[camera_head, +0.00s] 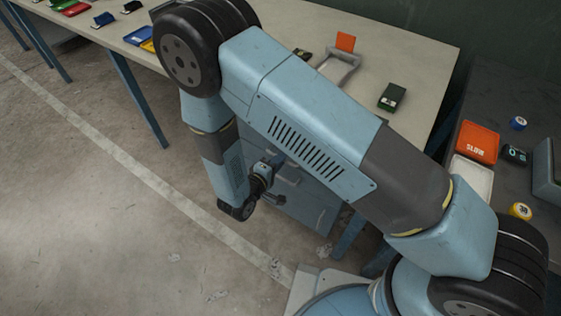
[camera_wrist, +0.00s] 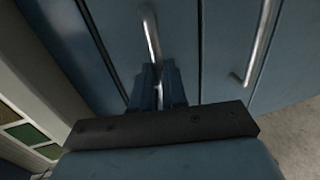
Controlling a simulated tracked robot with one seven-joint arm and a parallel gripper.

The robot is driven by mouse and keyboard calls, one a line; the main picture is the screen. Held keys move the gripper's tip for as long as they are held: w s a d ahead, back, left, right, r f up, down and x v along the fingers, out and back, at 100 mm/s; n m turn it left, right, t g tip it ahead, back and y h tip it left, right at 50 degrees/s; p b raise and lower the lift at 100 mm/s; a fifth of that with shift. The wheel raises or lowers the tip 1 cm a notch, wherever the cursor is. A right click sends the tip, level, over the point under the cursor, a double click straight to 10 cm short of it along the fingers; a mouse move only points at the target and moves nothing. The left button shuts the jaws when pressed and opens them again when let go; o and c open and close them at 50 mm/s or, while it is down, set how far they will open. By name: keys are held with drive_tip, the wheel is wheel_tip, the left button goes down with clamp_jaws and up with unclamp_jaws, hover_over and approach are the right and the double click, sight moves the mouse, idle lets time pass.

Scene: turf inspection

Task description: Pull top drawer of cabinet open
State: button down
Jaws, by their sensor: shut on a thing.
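The blue cabinet (camera_head: 308,208) stands under the workbench, partly hidden behind my arm in the head view. In the wrist view, my gripper (camera_wrist: 158,92) is shut on a silver bar handle (camera_wrist: 151,38) on a blue drawer front (camera_wrist: 180,40). A second bar handle (camera_wrist: 258,50) is on the neighbouring front to the right. The gripped handle is the one nearer the bench side, which fits the top drawer. My gripper also shows small in the head view (camera_head: 275,162), against the cabinet front. How far the drawer stands out cannot be told.
The workbench (camera_head: 425,62) above carries an orange block (camera_head: 345,41) and a dark green box (camera_head: 392,97). The concrete floor (camera_head: 110,220) at left is clear.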

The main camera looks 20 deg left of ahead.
drive_tip(key=f+v, duration=0.3)
drive_tip(key=v, duration=1.1)
drive_tip(key=s+f+v, duration=0.1)
drive_tip(key=f+v, duration=0.2)
drive_tip(key=v, duration=1.1)
drive_tip(key=shift+s+a, duration=0.15)
drive_tip(key=shift+a, duration=0.2)
drive_tip(key=c, duration=1.5)
unclamp_jaws()
drive_tip(key=shift+f, duration=0.1)
drive_tip(key=shift+c, duration=0.2)
drive_tip(key=o, duration=0.4)
drive_tip(key=v, duration=1.3)
drive_tip(key=shift+s+a, duration=0.1)
drive_tip(key=shift+s, duration=0.25)
